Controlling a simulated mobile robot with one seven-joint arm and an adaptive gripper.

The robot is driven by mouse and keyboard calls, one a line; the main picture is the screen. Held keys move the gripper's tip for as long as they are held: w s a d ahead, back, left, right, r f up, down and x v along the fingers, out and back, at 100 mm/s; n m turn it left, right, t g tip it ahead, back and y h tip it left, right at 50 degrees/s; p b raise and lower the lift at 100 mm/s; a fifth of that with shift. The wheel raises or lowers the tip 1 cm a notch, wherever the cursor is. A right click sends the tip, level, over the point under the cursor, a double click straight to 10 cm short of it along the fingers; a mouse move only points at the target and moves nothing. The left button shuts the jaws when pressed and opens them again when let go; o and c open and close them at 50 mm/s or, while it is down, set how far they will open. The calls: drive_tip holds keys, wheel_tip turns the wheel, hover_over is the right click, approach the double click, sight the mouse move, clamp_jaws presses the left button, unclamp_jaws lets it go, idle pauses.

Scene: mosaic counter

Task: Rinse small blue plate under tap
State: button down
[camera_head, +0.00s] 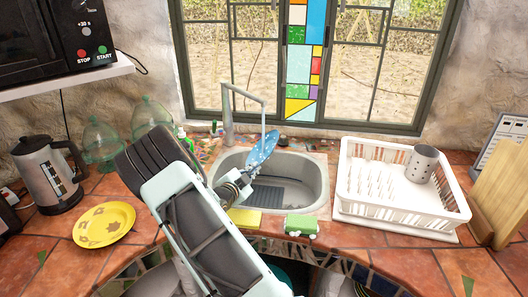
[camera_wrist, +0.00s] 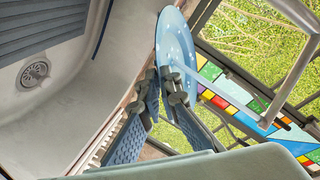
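The small blue plate (camera_head: 262,148) with white specks is tilted steeply above the back of the sink (camera_head: 322,185), below the tap (camera_head: 228,115). My gripper (camera_head: 250,174) is shut on the plate's lower edge. In the wrist view the fingers (camera_wrist: 162,82) pinch the plate (camera_wrist: 178,45) near its rim, and the plate is seen almost edge-on. The tap (camera_wrist: 303,62) arches at the right there. A thin pale line runs from its end towards the plate; I cannot tell whether it is spout or water. The sink drain (camera_wrist: 33,73) shows at the left.
A white dish rack (camera_head: 400,205) with a grey cup stands right of the sink. A yellow plate (camera_head: 104,224), a kettle (camera_head: 48,172) and glass jars are at the left. A yellow sponge (camera_head: 244,217) and green block (camera_head: 301,225) lie at the sink's front edge. The window is behind.

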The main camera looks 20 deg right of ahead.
drive_tip(key=s+a+p, duration=0.4)
drive_tip(key=s+p, duration=0.1)
drive_tip(key=s, duration=0.6)
drive_tip(key=shift+s+a, duration=0.2)
drive_tip(key=shift+a, duration=0.1)
drive_tip(key=shift+r, duration=0.1)
idle(0.4)
drive_tip(key=s+r+p, duration=0.1)
drive_tip(key=p, duration=0.1)
drive_tip(key=shift+s+a+r+p, duration=0.35)
drive_tip(key=shift+s+a+r, duration=0.05)
drive_tip(key=shift+s+a+r+p, duration=0.2)
drive_tip(key=shift+s+r, duration=0.1)
drive_tip(key=shift+s, duration=0.2)
drive_tip(key=shift+s+a+r+p, duration=0.15)
drive_tip(key=shift+s+r, duration=0.1)
drive_tip(key=shift+s, duration=0.25)
